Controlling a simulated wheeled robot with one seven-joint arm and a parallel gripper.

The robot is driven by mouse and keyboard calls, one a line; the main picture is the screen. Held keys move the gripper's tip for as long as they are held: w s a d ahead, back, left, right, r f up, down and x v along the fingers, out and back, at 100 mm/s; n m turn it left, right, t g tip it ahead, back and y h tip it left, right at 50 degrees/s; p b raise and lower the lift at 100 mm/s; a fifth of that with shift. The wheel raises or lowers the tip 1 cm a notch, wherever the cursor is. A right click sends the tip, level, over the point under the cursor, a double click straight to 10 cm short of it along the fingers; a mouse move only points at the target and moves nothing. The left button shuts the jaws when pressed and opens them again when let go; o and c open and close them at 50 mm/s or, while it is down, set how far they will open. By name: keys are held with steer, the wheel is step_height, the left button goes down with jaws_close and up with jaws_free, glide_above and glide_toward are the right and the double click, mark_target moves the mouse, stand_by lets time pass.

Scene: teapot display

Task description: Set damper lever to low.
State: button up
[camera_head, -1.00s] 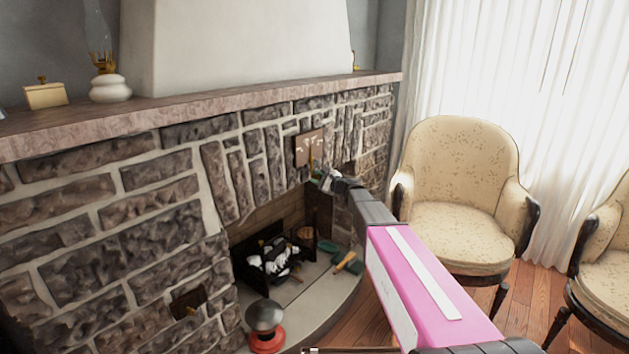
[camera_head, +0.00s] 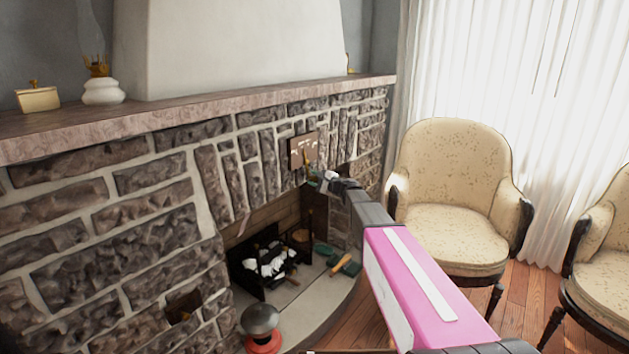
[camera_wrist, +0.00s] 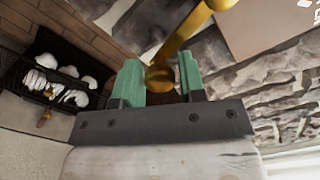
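The damper lever (camera_head: 308,160) is a brass rod hanging at a brown plate (camera_head: 302,149) above the fireplace opening. In the wrist view the lever (camera_wrist: 196,24) slants down to a round brass knob (camera_wrist: 160,78). My gripper (camera_head: 315,182) is just below the plate at the lever's lower end. In the wrist view its two green fingers (camera_wrist: 160,68) stand apart with the knob between them. A narrow gap shows on the knob's right; contact on its left is unclear. Marks on the plate are too small to read.
The stone fireplace wall (camera_head: 110,205) is close behind my gripper, under a mantel (camera_head: 200,117). A grate with white logs (camera_head: 272,262) sits in the opening below. An armchair (camera_head: 455,190) stands right of my arm. A dark-topped red object (camera_head: 262,325) is on the hearth.

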steer(key=shift+o, duration=1)
steer(key=v, duration=1)
steer(key=shift+s+d, duration=0.25)
steer(key=shift+d, duration=0.1)
steer(key=s+f+n+g+h, duration=0.6)
steer(key=s+f+n+g, duration=0.15)
steer(key=s+f, duration=0.9)
steer(key=s+d+f+n+g+h, duration=0.1)
steer(key=s+d+f+n+h, duration=0.1)
steer(key=s, duration=0.6)
steer(key=s+d+f+n+g+h, duration=0.2)
steer(key=s+d+f+n+h, duration=0.1)
steer(key=s+d+h, duration=0.3)
steer(key=s+d+n, duration=0.1)
steer(key=s+d, duration=0.1)
steer(key=shift+s+d, duration=0.3)
steer(key=shift+s, duration=0.05)
